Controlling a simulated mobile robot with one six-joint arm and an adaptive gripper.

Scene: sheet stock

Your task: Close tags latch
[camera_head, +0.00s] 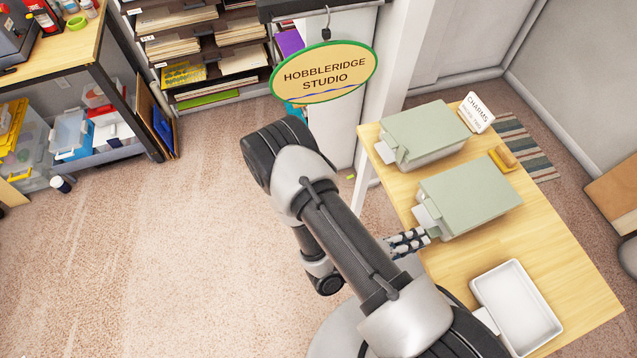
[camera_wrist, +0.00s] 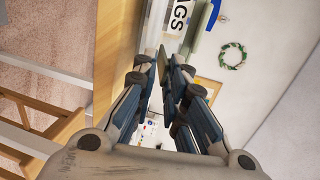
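Two sage-green lidded boxes stand on the wooden table. The nearer box (camera_head: 470,195) has a pale latch flap (camera_head: 427,218) on its left end, facing my gripper. In the wrist view, a white label (camera_wrist: 180,14) ending in "AGS" shows on the box ahead of the fingers. My gripper (camera_head: 410,241) is at the left end of this box, by the flap; the arm partly covers it in the head view. In the wrist view my gripper (camera_wrist: 158,78) has a narrow gap between its fingers. A small green piece (camera_wrist: 163,61) shows beside the right finger; contact is unclear.
The farther green box (camera_head: 424,135) stands behind, near a "CHARMS" card (camera_head: 477,112). A yellow-brown block (camera_head: 503,158) lies beside the boxes. A white tray (camera_head: 516,307) is at the table's front. A hanging sign (camera_head: 323,72) is at the back. Open carpet lies left.

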